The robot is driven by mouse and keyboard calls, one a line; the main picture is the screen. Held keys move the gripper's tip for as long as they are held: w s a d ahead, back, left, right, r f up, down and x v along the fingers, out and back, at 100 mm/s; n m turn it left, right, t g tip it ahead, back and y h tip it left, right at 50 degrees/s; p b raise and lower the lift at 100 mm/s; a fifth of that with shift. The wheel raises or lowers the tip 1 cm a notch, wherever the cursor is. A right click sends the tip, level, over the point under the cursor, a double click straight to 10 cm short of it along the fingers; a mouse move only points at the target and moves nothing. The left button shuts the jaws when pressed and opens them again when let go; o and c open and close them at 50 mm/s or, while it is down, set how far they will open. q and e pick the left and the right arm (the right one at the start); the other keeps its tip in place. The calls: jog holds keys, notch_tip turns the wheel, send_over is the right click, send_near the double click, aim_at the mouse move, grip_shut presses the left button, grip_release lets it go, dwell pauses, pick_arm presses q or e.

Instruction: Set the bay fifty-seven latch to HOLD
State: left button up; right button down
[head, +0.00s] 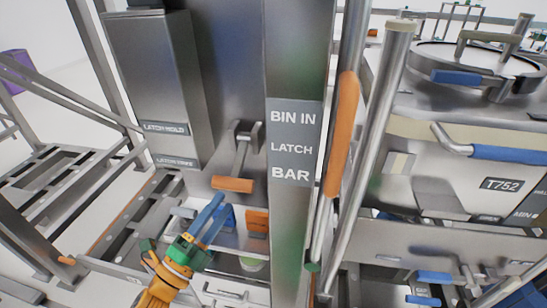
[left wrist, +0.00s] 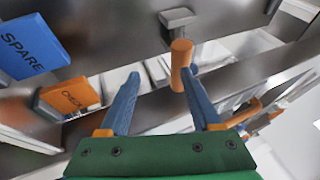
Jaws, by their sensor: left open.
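The latch is a grey lever (head: 241,150) with an orange grip (head: 232,184), hanging from a bracket on the grey column in the head view. In the left wrist view the orange grip (left wrist: 182,60) hangs just ahead, close to the right-hand finger's tip; I cannot tell whether they touch. My left gripper (head: 214,207) is open, blue-fingered, just below and left of the grip. In the left wrist view its fingers (left wrist: 160,78) are spread with nothing held. Labels reading LATCH HOLD (head: 165,128) and, less clearly, LATCH FREE (head: 175,162) sit left of the lever. My right gripper is not in view.
A post labelled BIN IN LATCH BAR (head: 292,147) stands right of the lever, beside a long orange-gripped bar (head: 341,135). A blue SPARE block (left wrist: 28,46) and an orange block (left wrist: 70,96) lie near the gripper. A bin marked T752 (head: 500,184) is at the right.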

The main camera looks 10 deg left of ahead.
aim_at(236, 175)
pick_arm(q)
jog(key=shift+m+h, duration=0.7)
jog(key=shift+m, duration=0.1)
jog(key=w+d+r+p, duration=0.1)
jog(key=w+d+r, duration=0.1)
jog(key=w+r, duration=0.1)
jog(key=w+d+r+p, duration=0.1)
jog(key=r, duration=0.1)
jog(key=shift+w+r+p, duration=0.15)
jog(key=shift+w+p, duration=0.1)
jog(key=shift+p, duration=0.05)
jog(key=shift+w+d, duration=0.1)
jog(key=shift+w, duration=0.05)
jog(key=shift+c, duration=0.2)
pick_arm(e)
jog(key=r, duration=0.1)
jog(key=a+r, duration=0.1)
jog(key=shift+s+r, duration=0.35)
pick_arm(q)
jog(key=c, duration=0.7)
grip_shut()
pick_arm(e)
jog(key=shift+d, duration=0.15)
